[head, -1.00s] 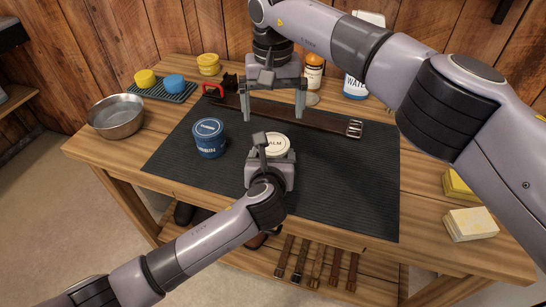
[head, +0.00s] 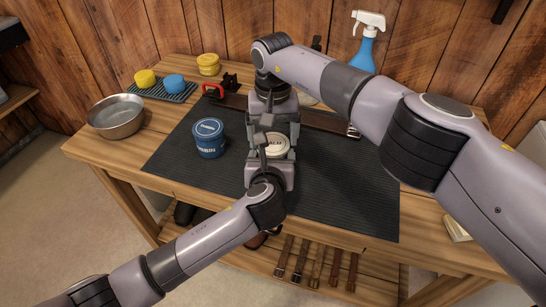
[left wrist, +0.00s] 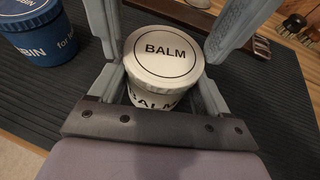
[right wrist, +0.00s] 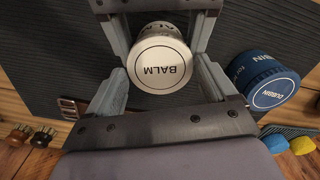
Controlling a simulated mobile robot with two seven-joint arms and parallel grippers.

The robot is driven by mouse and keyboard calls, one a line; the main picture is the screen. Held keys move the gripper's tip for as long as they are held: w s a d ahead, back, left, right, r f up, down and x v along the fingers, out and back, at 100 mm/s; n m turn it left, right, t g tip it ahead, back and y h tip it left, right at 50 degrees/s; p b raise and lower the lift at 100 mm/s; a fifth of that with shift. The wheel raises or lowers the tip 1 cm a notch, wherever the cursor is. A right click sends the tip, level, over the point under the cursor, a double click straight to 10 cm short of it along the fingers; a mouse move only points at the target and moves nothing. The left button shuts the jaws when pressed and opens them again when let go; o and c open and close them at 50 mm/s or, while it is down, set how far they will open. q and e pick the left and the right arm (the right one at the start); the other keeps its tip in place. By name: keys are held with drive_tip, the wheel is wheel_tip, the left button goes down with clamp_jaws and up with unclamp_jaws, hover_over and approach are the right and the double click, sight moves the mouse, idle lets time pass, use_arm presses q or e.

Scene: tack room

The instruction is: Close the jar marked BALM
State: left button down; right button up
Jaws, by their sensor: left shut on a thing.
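The white BALM jar (left wrist: 152,98) stands upright on the dark mat with its white lid (left wrist: 164,50) on top. The lid reads BALM and also shows in the right wrist view (right wrist: 163,66). Whether it is fully seated I cannot tell. My left gripper (head: 268,165) is shut on the jar's body from the front. My right gripper (head: 272,136) points down over the jar from behind. Its fingers are open, one on each side of the lid, with small gaps showing in the right wrist view (right wrist: 165,78). In the head view the grippers partly hide the jar.
A blue DUBBIN jar (head: 209,138) stands close to the left on the mat (head: 340,190). A leather belt (head: 325,121) lies behind. A metal bowl (head: 116,117) and sponges on a tray (head: 178,94) are at left. A blue spray bottle (head: 367,48) stands at the back.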

drive_tip(key=c, duration=0.6)
drive_tip(key=shift+m, duration=1.7)
drive_tip(key=shift+c, duration=0.2)
drive_tip(key=o, duration=1.1)
drive_tip(key=shift+r, duration=2.25)
wheel_tip(320, 180, up, 12)
drive_tip(key=shift+r, duration=0.1)
